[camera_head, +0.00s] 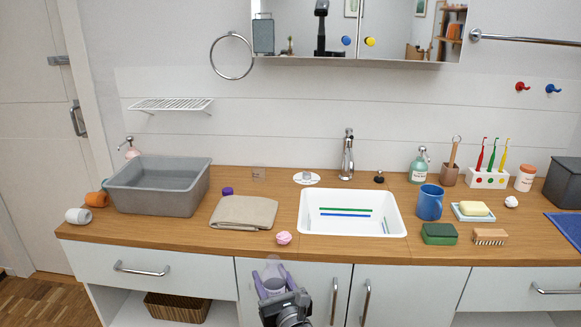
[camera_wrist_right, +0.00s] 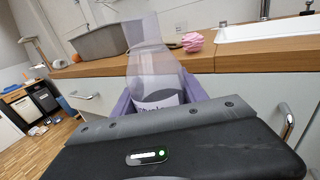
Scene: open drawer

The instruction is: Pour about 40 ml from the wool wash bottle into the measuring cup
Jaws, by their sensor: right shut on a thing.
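A small clear vessel (camera_head: 259,172), which looks like the measuring cup, stands at the back of the counter, left of the sink. A purple cap (camera_head: 228,191) lies on the counter. My left gripper is out of view.
A folded beige towel (camera_head: 243,212) and a pink crumpled ball (camera_head: 284,238) lie between my right gripper and the clear vessel. A grey basin (camera_head: 158,188) stands left and the white sink (camera_head: 352,229) right. The counter's front edge is above the gripper.

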